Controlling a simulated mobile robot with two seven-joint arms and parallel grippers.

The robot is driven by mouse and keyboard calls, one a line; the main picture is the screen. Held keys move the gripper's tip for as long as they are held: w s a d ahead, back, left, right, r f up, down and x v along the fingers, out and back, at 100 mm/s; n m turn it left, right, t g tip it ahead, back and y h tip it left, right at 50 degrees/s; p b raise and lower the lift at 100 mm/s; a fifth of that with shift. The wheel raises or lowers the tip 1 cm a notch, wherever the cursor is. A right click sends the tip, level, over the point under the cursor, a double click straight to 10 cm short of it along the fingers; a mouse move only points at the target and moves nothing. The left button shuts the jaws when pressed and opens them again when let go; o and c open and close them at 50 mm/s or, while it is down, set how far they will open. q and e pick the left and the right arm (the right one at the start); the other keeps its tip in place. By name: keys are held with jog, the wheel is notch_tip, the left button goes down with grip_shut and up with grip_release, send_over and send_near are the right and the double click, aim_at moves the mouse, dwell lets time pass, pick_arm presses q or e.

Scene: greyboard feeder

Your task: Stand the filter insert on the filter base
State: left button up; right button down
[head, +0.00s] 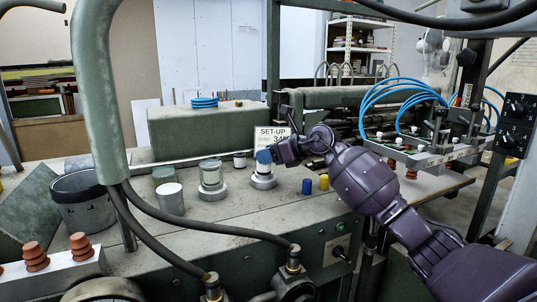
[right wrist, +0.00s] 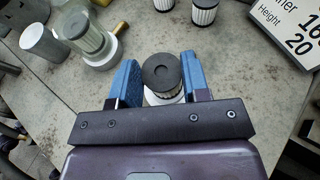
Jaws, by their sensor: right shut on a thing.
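My right gripper (head: 272,154) is shut on a filter insert, a pale pleated cylinder with a dark round cap (right wrist: 161,70). The insert stands upright between the two blue fingers, and its pale body shows below them in the head view (head: 264,169). Directly under it is a filter base, a pale round foot (head: 263,182) on the bench; its rim shows in the right wrist view (right wrist: 150,99). I cannot tell whether the insert touches the base. My left gripper is not in view.
Another insert stands on its own base (head: 211,192) to the left. A grey cylinder (head: 170,199) and a dark bucket (head: 83,203) stand farther left. A set-up sign (head: 272,134) stands behind. Small blue (head: 307,186) and yellow (head: 323,182) pieces stand to the right.

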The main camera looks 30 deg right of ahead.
jog(key=shift+f, duration=0.15)
jog(key=c, duration=0.6)
grip_release()
jog(key=shift+r, duration=0.2)
jog(key=b+v, duration=0.1)
jog(key=v, duration=0.6)
jog(key=shift+s, duration=0.2)
